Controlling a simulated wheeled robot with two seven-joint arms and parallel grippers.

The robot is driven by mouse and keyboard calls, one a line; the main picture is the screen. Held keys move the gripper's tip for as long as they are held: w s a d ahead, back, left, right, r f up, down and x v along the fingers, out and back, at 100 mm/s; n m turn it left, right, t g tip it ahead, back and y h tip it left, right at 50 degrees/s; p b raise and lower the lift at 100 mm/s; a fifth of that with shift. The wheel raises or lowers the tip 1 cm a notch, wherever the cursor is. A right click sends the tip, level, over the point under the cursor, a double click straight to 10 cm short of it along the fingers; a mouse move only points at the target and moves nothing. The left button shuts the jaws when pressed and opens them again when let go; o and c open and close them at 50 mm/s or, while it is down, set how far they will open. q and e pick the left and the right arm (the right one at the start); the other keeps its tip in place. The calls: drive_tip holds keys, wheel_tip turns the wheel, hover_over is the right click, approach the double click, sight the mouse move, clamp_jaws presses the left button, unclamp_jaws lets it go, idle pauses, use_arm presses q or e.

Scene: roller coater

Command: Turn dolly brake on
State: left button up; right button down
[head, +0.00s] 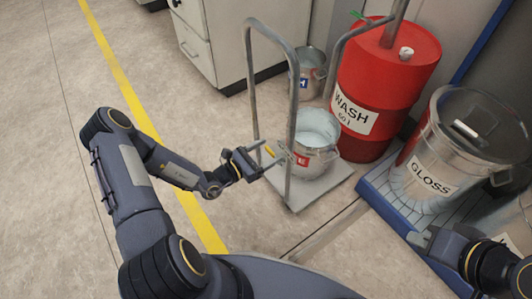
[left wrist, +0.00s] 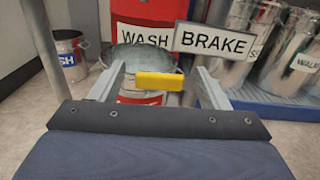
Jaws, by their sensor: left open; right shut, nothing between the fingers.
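The dolly (head: 310,191) is a flat grey platform with a tall tubular handle (head: 250,75), standing right of my left arm in the head view. A yellow brake lever (left wrist: 160,81) shows in the left wrist view, with a white BRAKE sign (left wrist: 214,41) above it to the right. My left gripper (head: 271,154) is open at the handle side. In the wrist view the lever appears between its two fingers, level; I cannot tell whether they touch it. My right gripper (head: 424,240) is shut and empty at the lower right.
A pot with a red label (head: 318,135) and one with a blue label (head: 309,78) stand near the handle. A red WASH drum (head: 385,75) is behind. A GLOSS can (head: 440,165) stands on a blue-edged pallet (head: 385,208). Floor at left is clear.

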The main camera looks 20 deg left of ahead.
use_arm(q)
drive_tip(key=c, duration=1.4)
drive_tip(key=shift+f, duration=0.1)
drive_tip(key=shift+s+d+f+n+p, duration=0.55)
drive_tip(key=shift+f+n, duration=0.45)
drive_tip(key=shift+n, duration=1.9)
drive_tip(key=shift+s+d+f+n+p, duration=0.4)
drive_tip(key=shift+d+f+n, duration=0.4)
drive_tip(key=shift+n, duration=2.1)
drive_tip(key=shift+s+d+f+n+p, duration=0.45)
drive_tip(key=shift+f+n, duration=0.7)
drive_tip(key=shift+n, duration=1.75)
drive_tip(key=o, duration=1.4)
